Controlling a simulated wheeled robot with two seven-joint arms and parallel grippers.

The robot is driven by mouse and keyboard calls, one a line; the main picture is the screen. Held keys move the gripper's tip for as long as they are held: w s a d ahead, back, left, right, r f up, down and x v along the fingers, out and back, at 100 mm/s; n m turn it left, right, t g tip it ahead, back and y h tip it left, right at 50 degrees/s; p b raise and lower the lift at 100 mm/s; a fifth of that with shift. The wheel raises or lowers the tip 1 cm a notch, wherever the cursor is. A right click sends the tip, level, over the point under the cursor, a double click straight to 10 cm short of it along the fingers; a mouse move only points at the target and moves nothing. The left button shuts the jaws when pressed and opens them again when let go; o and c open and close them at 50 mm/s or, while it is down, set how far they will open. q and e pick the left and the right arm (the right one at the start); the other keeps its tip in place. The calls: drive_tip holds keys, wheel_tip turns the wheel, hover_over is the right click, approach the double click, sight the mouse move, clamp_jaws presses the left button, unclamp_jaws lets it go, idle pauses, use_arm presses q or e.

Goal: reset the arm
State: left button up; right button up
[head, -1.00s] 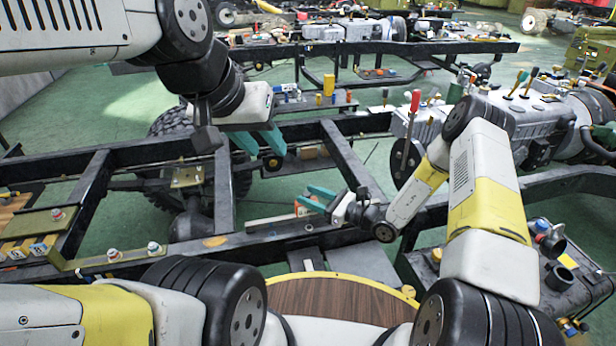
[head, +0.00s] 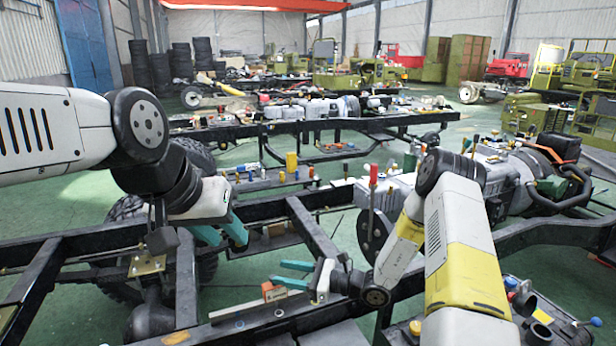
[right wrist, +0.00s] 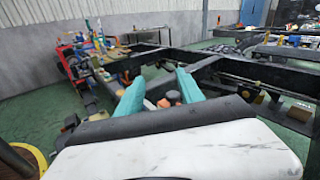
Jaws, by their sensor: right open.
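In the head view my left gripper (head: 232,240) hangs over the black chassis frame (head: 318,232) with its two teal fingers apart and nothing visible between them. My right gripper (head: 280,273) points left above the near rail of the frame, its teal fingers apart. In the right wrist view my right gripper (right wrist: 157,80) is also open. Small orange and white parts show between and beyond its fingers there, and I cannot tell any contact with them. My right arm (head: 460,245) is bent, with its forearm reaching down and left.
A grey engine (head: 490,190) sits on the chassis right of my right arm. A lever with a red handle (head: 373,175) stands behind that arm. A second chassis (head: 330,125) lies farther back. Green floor (head: 345,240) shows through the frame openings. Green machines stand at the back right.

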drive_tip(key=s+d+r+n+g+h, duration=0.2)
drive_tip(key=s+r+n+g+h, duration=0.1)
drive_tip(key=s+r+n, duration=0.4)
drive_tip(key=s+d+r+n+g+h, duration=0.25)
drive_tip(key=s+r+n, duration=0.25)
drive_tip(key=r, duration=0.5)
drive_tip(key=s+d+r+n+t+h, duration=0.3)
drive_tip(key=s+d+r+n+h, duration=0.1)
drive_tip(key=d, duration=0.4)
drive_tip(key=s+d+r+n+t+h, duration=0.4)
drive_tip(key=s+d+r+h, duration=0.1)
drive_tip(key=d+r, duration=0.3)
drive_tip(key=shift+s+d, duration=0.2)
drive_tip(key=shift+s, duration=0.7)
